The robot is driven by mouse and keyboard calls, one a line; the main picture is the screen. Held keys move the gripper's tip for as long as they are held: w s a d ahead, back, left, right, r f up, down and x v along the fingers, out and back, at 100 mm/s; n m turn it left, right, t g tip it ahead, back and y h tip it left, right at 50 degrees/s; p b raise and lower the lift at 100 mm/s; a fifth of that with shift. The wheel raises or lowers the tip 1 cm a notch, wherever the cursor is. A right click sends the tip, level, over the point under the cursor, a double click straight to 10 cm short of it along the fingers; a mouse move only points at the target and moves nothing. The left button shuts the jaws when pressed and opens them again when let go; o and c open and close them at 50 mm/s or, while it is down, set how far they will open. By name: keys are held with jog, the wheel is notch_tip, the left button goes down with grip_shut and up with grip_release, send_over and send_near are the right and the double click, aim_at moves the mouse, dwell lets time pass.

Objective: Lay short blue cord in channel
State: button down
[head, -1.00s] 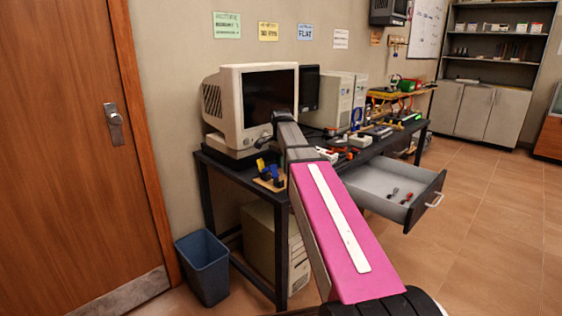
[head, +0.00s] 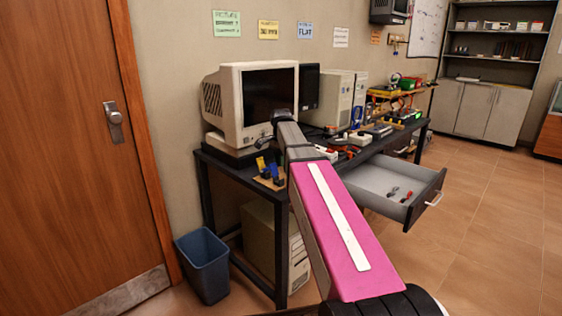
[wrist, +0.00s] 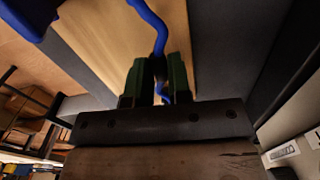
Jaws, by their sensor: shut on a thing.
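In the wrist view, my gripper (wrist: 157,82) has green-padded fingers shut on a short blue cord (wrist: 149,18). The cord rises in a bend from between the fingers toward the top edge, and a bit of it shows below them. A pale wooden board (wrist: 95,40) lies behind the fingers. A blue part (wrist: 28,14) shows at its upper left corner. In the head view, a small wooden board (head: 268,184) with blue and yellow parts sits at the table's near left end. I cannot make out a channel or the fingers there.
The dark table (head: 225,171) carries an old monitor (head: 223,108), computer towers (head: 338,103) and several small tools. An open drawer (head: 372,186) juts out at its front. A blue bin (head: 204,268) stands by the door (head: 65,150). The floor at right is clear.

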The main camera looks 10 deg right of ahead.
jog(key=shift+f, duration=0.35)
dwell(0.3)
jog(key=shift+c, duration=1.7)
grip_release()
jog(key=shift+r, duration=0.1)
jog(key=shift+r, duration=3.65)
